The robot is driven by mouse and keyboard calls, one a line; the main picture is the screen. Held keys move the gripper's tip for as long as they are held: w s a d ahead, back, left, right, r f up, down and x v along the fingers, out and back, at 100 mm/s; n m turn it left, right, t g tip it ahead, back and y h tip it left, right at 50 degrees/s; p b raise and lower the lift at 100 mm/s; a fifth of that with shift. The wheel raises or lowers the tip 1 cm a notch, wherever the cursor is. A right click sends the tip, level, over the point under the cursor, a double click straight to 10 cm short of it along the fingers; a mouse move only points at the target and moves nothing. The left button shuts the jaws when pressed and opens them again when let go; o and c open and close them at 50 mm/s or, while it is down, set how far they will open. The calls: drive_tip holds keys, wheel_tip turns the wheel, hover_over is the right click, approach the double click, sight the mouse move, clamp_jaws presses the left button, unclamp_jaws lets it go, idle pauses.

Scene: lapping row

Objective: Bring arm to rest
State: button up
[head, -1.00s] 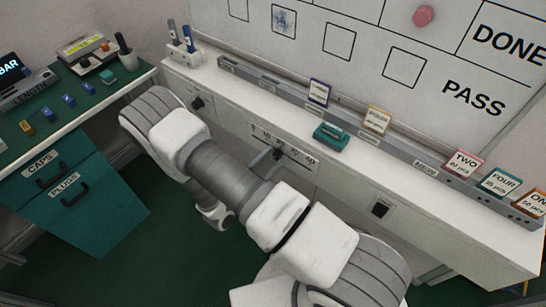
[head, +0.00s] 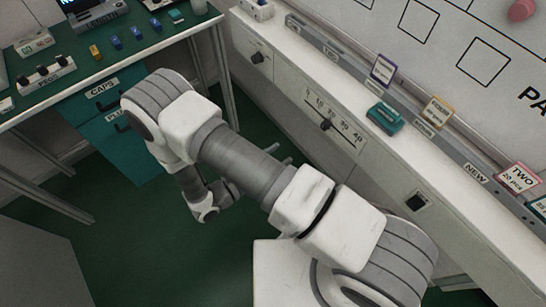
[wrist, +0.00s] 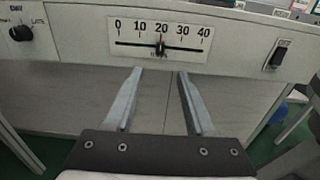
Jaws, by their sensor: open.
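My gripper (wrist: 160,75) is open and empty in the wrist view, its two fingers apart and pointing toward the white panel front. Between and beyond the fingertips is a slider scale (wrist: 160,42) marked 0 to 40, with its black pointer near 20. In the head view my arm is bent across the middle, and the gripper is mostly hidden behind it, with grey fingers showing near the scale (head: 332,122).
A black knob (wrist: 20,33) and a black switch (wrist: 279,53) flank the scale. A teal block (head: 385,118) and cards, one reading TWO (head: 517,179), stand along the white ledge. A green-topped bench (head: 150,45) is at upper left. Green floor lies open below.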

drive_tip(key=shift+s+a, duration=0.4)
drive_tip(key=shift+a, duration=0.1)
drive_tip(key=d+r+m+g+y+p, duration=0.1)
drive_tip(key=d+r+m+g+p, duration=0.2)
drive_tip(key=r, duration=0.5)
drive_tip(key=d+r+m+g+y, duration=0.2)
drive_tip(key=d+r+m+g, duration=0.1)
drive_tip(key=r+m+g, duration=0.4)
drive_tip(key=d+r+m+g+y+p, duration=0.1)
drive_tip(key=d+r+m+g+p, duration=0.15)
drive_tip(key=r, duration=0.65)
drive_tip(key=s+d+r+m+t+y+p, duration=0.1)
drive_tip(key=s+r+m+t+y+p, duration=0.1)
drive_tip(key=r, duration=0.5)
drive_tip(key=s+d+r+m+t+y+p, duration=0.2)
drive_tip(key=r+m+y, duration=0.3)
drive_tip(key=r, duration=0.3)
drive_tip(key=s+d+r+m+t+y+p, duration=0.1)
drive_tip(key=s+r+m+t+y+p, duration=0.1)
drive_tip(key=r, duration=0.5)
drive_tip(key=s+m+t+y, duration=0.1)
drive_tip(key=s+m, duration=0.1)
drive_tip(key=m, duration=0.1)
drive_tip(key=shift+d+r+m+y, duration=0.2)
drive_tip(key=shift+r+m+y, duration=0.05)
drive_tip(key=shift+m+y, duration=0.1)
drive_tip(key=shift+d+t, duration=0.1)
drive_tip(key=shift+t, duration=0.15)
